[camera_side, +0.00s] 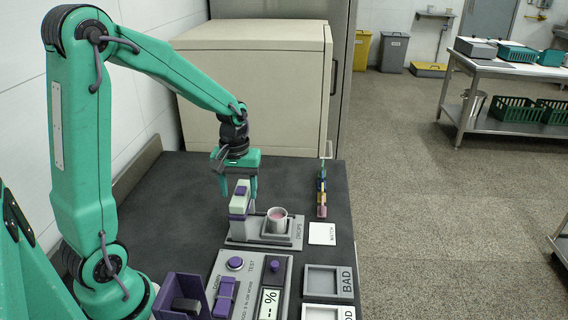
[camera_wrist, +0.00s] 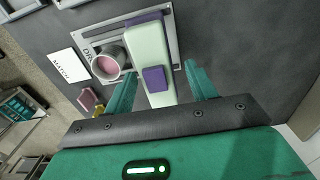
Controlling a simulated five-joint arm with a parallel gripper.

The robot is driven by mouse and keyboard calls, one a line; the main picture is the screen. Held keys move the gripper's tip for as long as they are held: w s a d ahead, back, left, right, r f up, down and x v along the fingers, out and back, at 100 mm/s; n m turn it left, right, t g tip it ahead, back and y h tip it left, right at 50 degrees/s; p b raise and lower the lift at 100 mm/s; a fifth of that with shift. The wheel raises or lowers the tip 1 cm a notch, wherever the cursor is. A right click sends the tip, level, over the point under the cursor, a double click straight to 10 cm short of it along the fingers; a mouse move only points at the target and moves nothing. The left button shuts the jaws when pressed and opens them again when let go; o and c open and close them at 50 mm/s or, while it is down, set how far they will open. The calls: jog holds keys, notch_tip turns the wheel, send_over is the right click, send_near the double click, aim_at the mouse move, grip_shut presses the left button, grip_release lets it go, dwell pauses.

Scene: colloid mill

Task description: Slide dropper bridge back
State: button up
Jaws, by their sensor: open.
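The dropper bridge (camera_side: 239,203) is a pale green block with purple parts, standing on the left of a grey plate (camera_side: 293,242) marked DROPS. In the wrist view the bridge (camera_wrist: 154,50) runs between my fingers, with a purple button (camera_wrist: 154,78) on top. A grey cup (camera_side: 277,220) with pink contents sits on the plate, right of the bridge. It also shows in the wrist view (camera_wrist: 107,66). My gripper (camera_side: 238,192) is open, pointing down over the bridge, one finger on each side. In the wrist view the fingers (camera_wrist: 160,80) look apart from it; contact is hard to tell.
A test panel (camera_side: 247,285) with buttons and a display lies in front. BAD tray (camera_side: 329,281) and another tray are at front right. A large beige box (camera_side: 255,85) closes off the back.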

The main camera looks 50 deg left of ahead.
jog(key=shift+r, duration=0.1)
jog(key=shift+r, duration=3.85)
jog(key=s+d+r+m+t, duration=0.5)
jog(key=s+d+m, duration=0.4)
jog(key=s, duration=0.3)
jog(key=shift+d+r+t, duration=0.3)
jog(key=shift+d+r, duration=0.2)
jog(key=shift+d, duration=0.1)
